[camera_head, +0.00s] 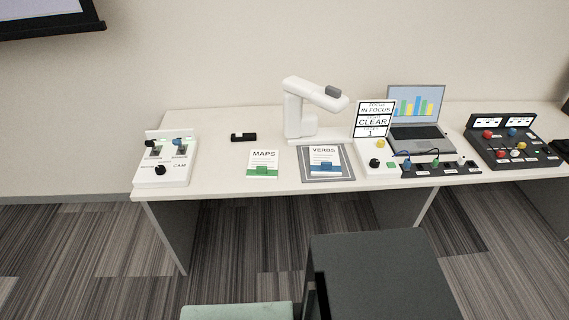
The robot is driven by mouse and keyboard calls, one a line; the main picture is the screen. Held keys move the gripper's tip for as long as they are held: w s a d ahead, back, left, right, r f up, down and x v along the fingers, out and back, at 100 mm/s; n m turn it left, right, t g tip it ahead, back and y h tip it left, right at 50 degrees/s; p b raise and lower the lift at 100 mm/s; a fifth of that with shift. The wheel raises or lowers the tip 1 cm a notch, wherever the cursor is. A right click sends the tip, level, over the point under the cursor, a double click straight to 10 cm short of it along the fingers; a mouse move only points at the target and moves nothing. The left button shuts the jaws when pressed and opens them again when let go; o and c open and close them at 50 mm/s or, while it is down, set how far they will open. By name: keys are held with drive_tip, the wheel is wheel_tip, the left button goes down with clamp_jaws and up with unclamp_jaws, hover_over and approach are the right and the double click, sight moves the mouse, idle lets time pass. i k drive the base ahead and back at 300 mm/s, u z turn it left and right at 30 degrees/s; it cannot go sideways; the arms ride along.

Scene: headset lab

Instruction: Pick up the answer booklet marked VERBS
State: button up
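The VERBS booklet (327,155) lies flat on a grey mat (343,177) on the white table. It has a white cover with dark lettering and a blue block-like piece (326,166) at its lower part. The MAPS booklet (263,157) lies to its left, apart from it, with a similar green piece (262,170). A white jointed stand (294,112) with a grey-tipped head rises behind the mat, its head reaching out to the right. My gripper is not in view.
A CAM switch box (165,172) stands at the table's left end, with a small black box (243,137) further right. A control box with a CLEAR sign (372,122), a laptop (417,133) and a black panel (512,148) stand right. A dark block (378,275) occupies the foreground.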

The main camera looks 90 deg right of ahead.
sight(325, 160)
drive_tip(key=i, duration=1.3)
drive_tip(key=z, duration=3.45)
